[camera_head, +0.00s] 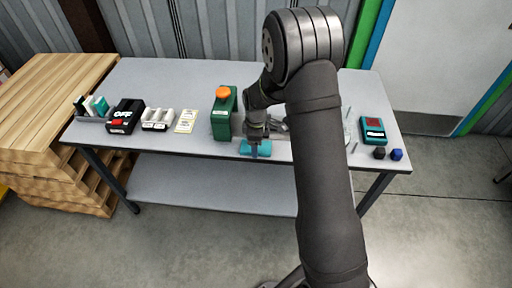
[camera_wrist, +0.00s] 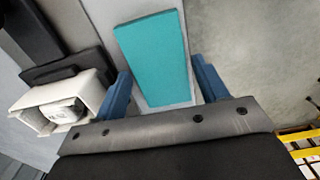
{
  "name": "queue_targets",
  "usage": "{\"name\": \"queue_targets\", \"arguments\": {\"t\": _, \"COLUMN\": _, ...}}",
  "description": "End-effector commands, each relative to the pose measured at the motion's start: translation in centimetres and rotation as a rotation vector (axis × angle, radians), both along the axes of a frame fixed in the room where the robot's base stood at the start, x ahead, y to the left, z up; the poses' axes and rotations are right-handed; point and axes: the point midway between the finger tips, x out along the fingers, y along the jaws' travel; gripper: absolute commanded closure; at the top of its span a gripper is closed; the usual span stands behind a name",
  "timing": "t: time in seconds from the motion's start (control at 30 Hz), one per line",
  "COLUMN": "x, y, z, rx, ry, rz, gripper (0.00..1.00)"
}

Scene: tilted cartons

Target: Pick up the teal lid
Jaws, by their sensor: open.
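The teal lid (camera_head: 263,153) lies near the table's front edge, right of the green block with the orange top. In the wrist view it is a flat teal rectangle (camera_wrist: 153,55), slightly tilted in the picture. My gripper (camera_head: 254,150) is down at the lid. In the wrist view its two blue fingers (camera_wrist: 163,88) are spread, one on each side of the lid's near end, with a gap visible beside it. The wrist view does not clearly show whether either finger touches the lid.
The green block with an orange top (camera_head: 222,113) stands close left of my gripper. A white open-fronted object (camera_wrist: 65,105) sits just left of the left finger. A teal device (camera_head: 373,130) and two small dark blocks (camera_head: 388,154) are at the right. The table's front edge is close.

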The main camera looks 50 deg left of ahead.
Motion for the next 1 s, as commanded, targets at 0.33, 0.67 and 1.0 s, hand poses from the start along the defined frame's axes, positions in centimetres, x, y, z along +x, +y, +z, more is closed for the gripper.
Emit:
{"name": "queue_targets", "arguments": {"t": 0.33, "x": 0.0, "y": 0.0, "z": -0.5, "rx": 0.001, "ry": -0.001, "rz": 0.000, "gripper": 0.49}}
{"name": "queue_targets", "arguments": {"t": 0.67, "x": 0.0, "y": 0.0, "z": -0.5, "rx": 0.001, "ry": -0.001, "rz": 0.000, "gripper": 0.58}}
{"name": "queue_targets", "arguments": {"t": 1.0, "x": 0.1, "y": 0.1, "z": 2.2, "rx": 0.004, "ry": -0.001, "rz": 0.000, "gripper": 0.58}}
